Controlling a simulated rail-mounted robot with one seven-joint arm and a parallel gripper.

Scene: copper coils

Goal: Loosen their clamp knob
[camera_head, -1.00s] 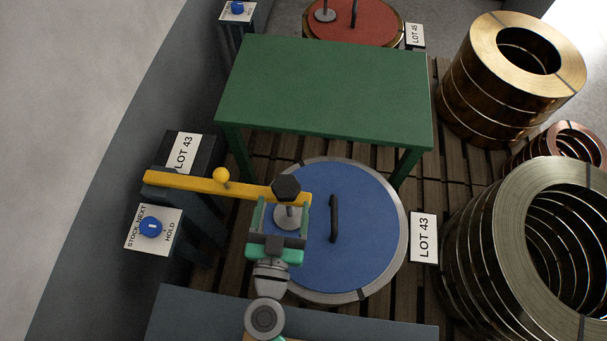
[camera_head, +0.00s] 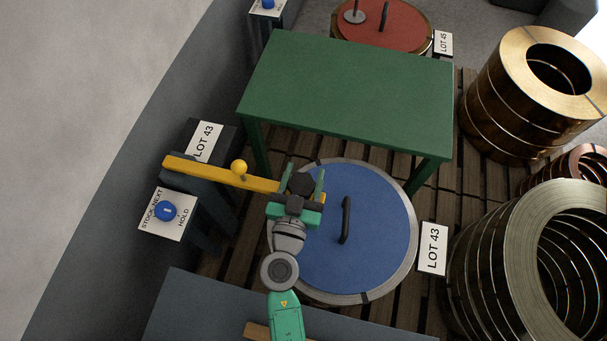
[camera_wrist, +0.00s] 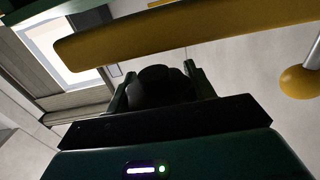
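The clamp knob (camera_head: 301,183) is dark and faceted, at the right end of the yellow clamp bar (camera_head: 215,174), above the edge of the blue round lid (camera_head: 374,220). My gripper (camera_head: 305,180) has one finger on each side of the knob. The yellow bar (camera_wrist: 190,32) crosses just beyond the knob. The knob's stem is hidden by my gripper.
A yellow ball handle (camera_head: 239,167) stands on the bar. A blue selector knob (camera_head: 166,211) sits on a post at left. The green table (camera_head: 345,90) stands behind the lid. A black handle (camera_head: 346,220) rises from the lid. Metal coils (camera_head: 535,95) stand at right.

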